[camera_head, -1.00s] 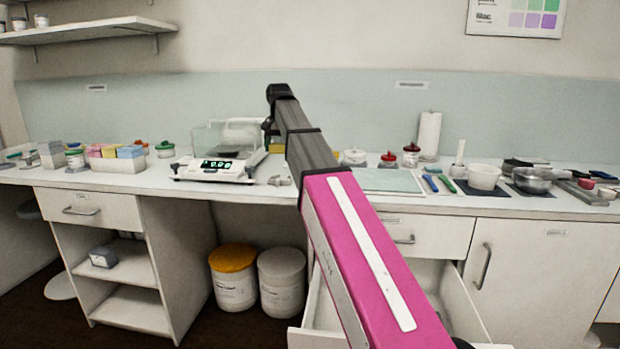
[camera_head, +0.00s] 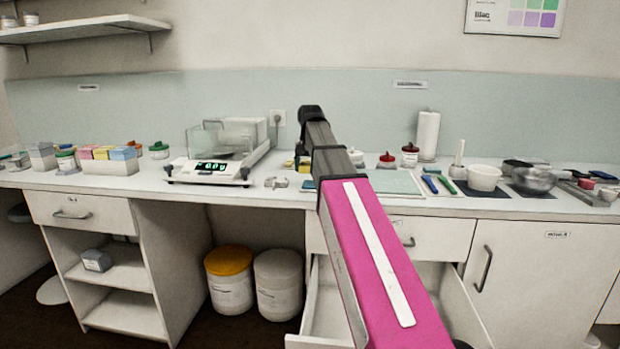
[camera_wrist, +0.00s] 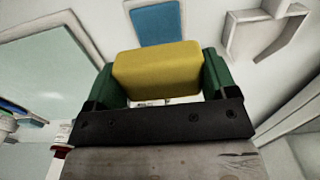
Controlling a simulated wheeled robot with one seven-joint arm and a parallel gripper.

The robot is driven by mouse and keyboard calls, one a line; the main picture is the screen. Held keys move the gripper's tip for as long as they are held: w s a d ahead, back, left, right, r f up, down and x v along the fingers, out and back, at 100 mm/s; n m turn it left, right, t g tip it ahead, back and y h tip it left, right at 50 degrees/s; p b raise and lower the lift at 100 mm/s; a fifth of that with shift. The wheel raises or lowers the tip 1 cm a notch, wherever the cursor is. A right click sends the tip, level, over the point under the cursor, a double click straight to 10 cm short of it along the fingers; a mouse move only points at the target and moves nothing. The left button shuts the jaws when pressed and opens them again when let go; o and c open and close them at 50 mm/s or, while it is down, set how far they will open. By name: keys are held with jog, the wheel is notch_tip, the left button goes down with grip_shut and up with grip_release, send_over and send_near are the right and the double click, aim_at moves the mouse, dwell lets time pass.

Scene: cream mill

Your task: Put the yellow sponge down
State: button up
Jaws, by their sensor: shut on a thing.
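The yellow sponge (camera_wrist: 158,70) is held between the two green fingers of my gripper (camera_wrist: 160,82) in the wrist view. The fingers press on its two ends. In the head view my gripper (camera_head: 303,165) is over the counter, right of the scale, and is mostly hidden by my arm. Only a little yellow shows there. A flat blue piece (camera_wrist: 156,22) lies on the white counter just beyond the sponge in the wrist view. It shows as a small blue patch (camera_head: 308,185) in the head view. I cannot tell the gap between sponge and counter.
The scale (camera_head: 212,170) with its glass shield stands left of my gripper. A small pale metal object (camera_head: 276,183) lies between them. A pale green mat (camera_head: 395,183) lies to the right. Lidded jars (camera_head: 409,157) stand behind it. A drawer (camera_head: 325,305) below is open.

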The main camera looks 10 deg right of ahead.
aim_at(310, 183)
jog(key=shift+f, duration=2)
jog(key=shift+f, duration=0.15)
jog(key=o, duration=0.8)
notch_tip(310, 183, up, 12)
jog(key=shift+r, duration=0.2)
